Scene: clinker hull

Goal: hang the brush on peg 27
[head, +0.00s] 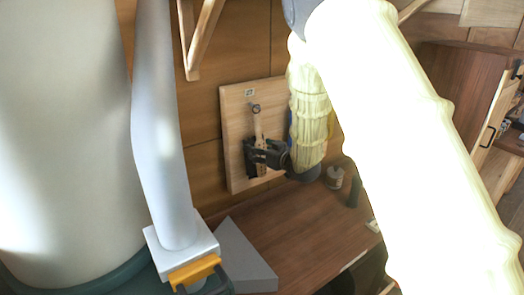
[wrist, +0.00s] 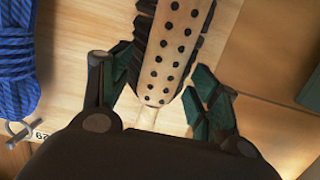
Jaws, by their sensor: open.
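The brush shows in the head view as a pale wooden handle (head: 258,126) upright against the wooden board (head: 235,130). Its top meets a small grey peg (head: 256,108), and it looks hung there, though the contact is too small to make out. A label (head: 249,92) above is too small to read. My gripper (head: 252,157) is at the brush's lower part, in front of the board. In the wrist view the brush's dotted wooden back (wrist: 172,50) with dark bristles lies between my open fingers (wrist: 163,78). The right finger is apart from it; contact at the left is unclear.
A blue rope bundle (wrist: 15,55) hangs beside the brush, near a grey peg (wrist: 17,131) with a partly hidden label. A wooden bench (head: 300,225) below carries a small can (head: 334,177) and a dark green item (head: 354,192). A wooden bracket (head: 200,40) juts out above left.

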